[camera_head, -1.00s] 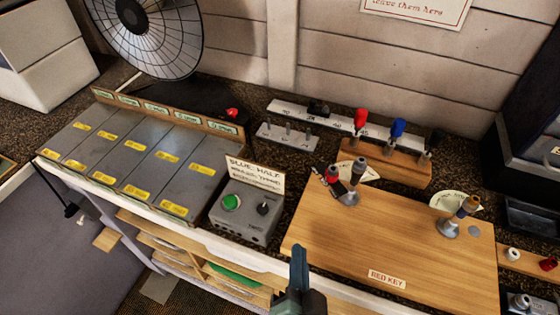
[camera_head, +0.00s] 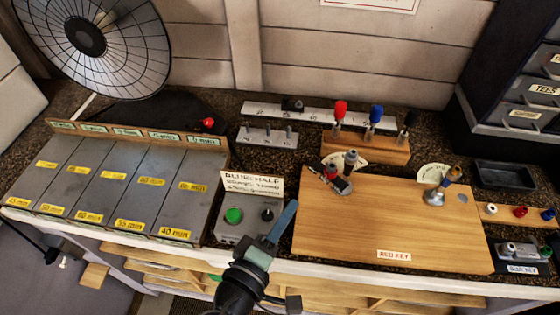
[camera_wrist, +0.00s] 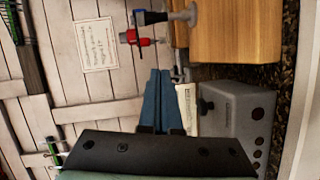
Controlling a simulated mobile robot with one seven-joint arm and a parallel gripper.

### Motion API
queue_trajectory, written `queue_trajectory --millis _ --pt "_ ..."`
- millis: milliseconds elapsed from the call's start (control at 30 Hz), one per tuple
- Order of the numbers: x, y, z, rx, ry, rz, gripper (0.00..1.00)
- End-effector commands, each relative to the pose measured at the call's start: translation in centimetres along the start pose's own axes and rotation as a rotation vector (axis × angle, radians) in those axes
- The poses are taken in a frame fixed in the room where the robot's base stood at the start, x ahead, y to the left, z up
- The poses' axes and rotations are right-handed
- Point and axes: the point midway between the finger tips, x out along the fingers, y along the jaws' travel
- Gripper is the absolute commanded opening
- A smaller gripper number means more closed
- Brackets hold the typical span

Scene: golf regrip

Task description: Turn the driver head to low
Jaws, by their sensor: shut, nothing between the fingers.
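Two metal club-head pieces stand on the wooden board (camera_head: 400,222) labelled "RED KEY". The left head (camera_head: 346,184) has a grey upright neck and a dark tool with a red part (camera_head: 332,172) beside it; the right head (camera_head: 436,194) has a gold-and-blue top. I cannot read a "low" mark. My gripper (camera_head: 290,208) is shut and empty, its blue fingers left of the board, by the grey control box (camera_head: 240,228). In the wrist view the fingers (camera_wrist: 163,78) point toward the left head (camera_wrist: 180,16) and the red part (camera_wrist: 133,37), apart from both.
The control box has a green button (camera_head: 233,215), a black knob (camera_head: 267,215) and a card (camera_head: 252,184). Red, blue and black-handled tools (camera_head: 372,120) stand in a wooden block behind the board. Grey labelled bins (camera_head: 130,175) lie left; a black tray (camera_head: 505,176) lies right.

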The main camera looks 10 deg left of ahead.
Motion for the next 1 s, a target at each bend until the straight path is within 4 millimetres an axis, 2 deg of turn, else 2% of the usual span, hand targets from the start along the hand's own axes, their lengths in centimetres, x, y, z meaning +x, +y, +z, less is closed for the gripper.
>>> queue_trajectory --millis 200,333,733,1000 --pt "-0.7 1.9 -1.0 -0.153 0.001 0.115 0.00" --pt "0.1 2.4 -1.1 -0.167 -0.001 0.129 0.00" --pt "6.9 3.3 -1.1 -0.164 -0.002 0.126 0.00" --pt "9.1 3.3 -1.1 -0.163 0.000 0.125 0.00"
